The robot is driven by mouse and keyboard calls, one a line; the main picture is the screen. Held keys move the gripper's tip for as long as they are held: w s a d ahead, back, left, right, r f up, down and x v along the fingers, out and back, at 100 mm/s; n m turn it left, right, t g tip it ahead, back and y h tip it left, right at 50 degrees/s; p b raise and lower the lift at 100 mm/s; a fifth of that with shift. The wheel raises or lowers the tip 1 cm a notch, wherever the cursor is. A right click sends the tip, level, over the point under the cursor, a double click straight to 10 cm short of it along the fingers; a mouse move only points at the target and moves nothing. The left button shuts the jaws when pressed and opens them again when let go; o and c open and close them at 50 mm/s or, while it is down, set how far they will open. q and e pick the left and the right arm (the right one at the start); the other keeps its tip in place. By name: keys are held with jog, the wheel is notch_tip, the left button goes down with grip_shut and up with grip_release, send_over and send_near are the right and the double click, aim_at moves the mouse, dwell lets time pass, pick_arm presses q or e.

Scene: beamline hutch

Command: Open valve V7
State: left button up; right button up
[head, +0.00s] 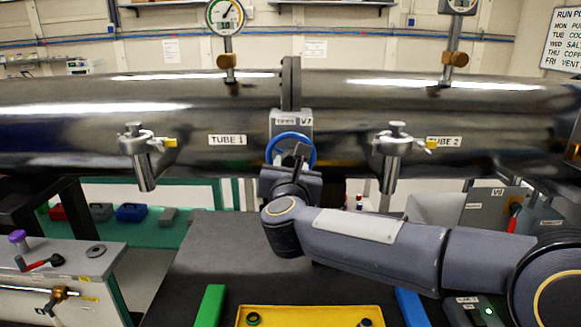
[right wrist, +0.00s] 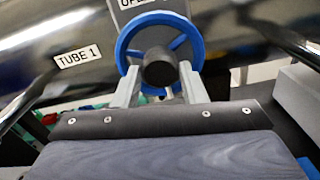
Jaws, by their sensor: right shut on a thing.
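Valve V7 is a grey block between the tubes marked TUBE 1 and TUBE 2, with a label reading V7 (head: 306,121). Its blue handwheel (head: 274,146) faces me and also shows in the right wrist view (right wrist: 124,44), with a dark round hub at its middle. My right gripper (head: 301,155) is at the handwheel. In the right wrist view its two grey fingers (right wrist: 160,80) reach up to the lower part of the wheel, one each side of the hub, and are shut on it. The gripper hides the wheel's lower part in the head view. My left gripper is out of view.
The long shiny tube (head: 60,120) runs across the whole width, with clamped side ports (head: 147,140) either side of the valve and gauges (head: 225,15) above. Below are a dark bench (head: 215,255), a yellow tray (head: 310,316), a green bar (head: 209,305) and a blue bar.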

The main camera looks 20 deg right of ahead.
jog(key=n, duration=0.3)
jog(key=shift+b, duration=0.3)
jog(key=n, duration=0.5)
jog(key=n+p, duration=0.2)
jog(key=n, duration=0.2)
jog(key=shift+r+n, duration=0.1)
jog(key=shift+n, duration=0.2)
jog(key=n+p, duration=0.1)
jog(key=n, duration=0.3)
jog(key=shift+n+p, duration=0.3)
jog(key=shift+p, duration=0.1)
jog(key=n+p, duration=0.2)
jog(key=n, duration=0.2)
jog(key=shift+n, duration=0.3)
jog(key=n+p, duration=0.3)
jog(key=n, duration=0.1)
jog(key=shift+n, duration=0.3)
jog(key=n+p, duration=0.2)
jog(key=n, duration=0.2)
jog(key=n+p, duration=0.3)
jog(key=n, duration=0.2)
jog(key=shift+f, duration=0.2)
